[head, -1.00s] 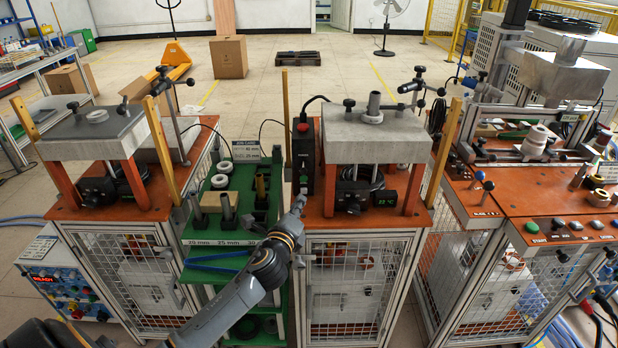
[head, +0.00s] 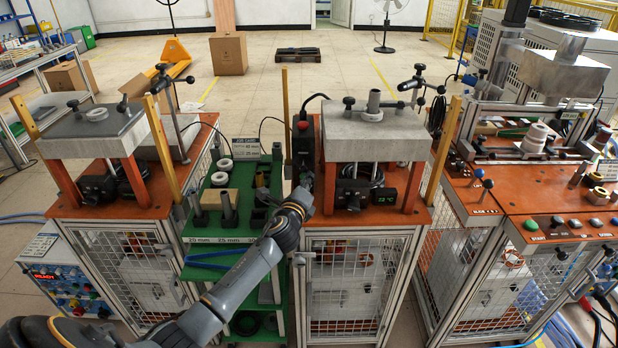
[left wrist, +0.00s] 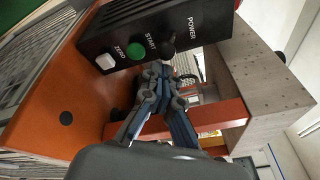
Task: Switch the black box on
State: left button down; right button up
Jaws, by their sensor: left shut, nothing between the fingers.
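The black box (head: 303,145) stands upright on the orange top of the middle station, with a red button on its upper end. In the left wrist view the black box (left wrist: 120,28) fills the top, with POWER, START and ZERO labels, a green button (left wrist: 136,51) and a white button (left wrist: 104,63). My left gripper (left wrist: 166,68) is shut and empty, its tips at the box's lower edge near the POWER end. A dark round piece shows at the tips; I cannot tell if they touch it. In the head view my left gripper (head: 304,186) is just below the box. My right gripper is not in view.
A green rack (head: 215,228) with rings and posts is on the left. Another heater station (head: 95,135) stands farther left, and a control panel (head: 560,228) on the right.

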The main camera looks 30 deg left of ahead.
pick_arm(q)
jog(key=shift+w+a, duration=0.15)
jog(key=shift+w, duration=0.55)
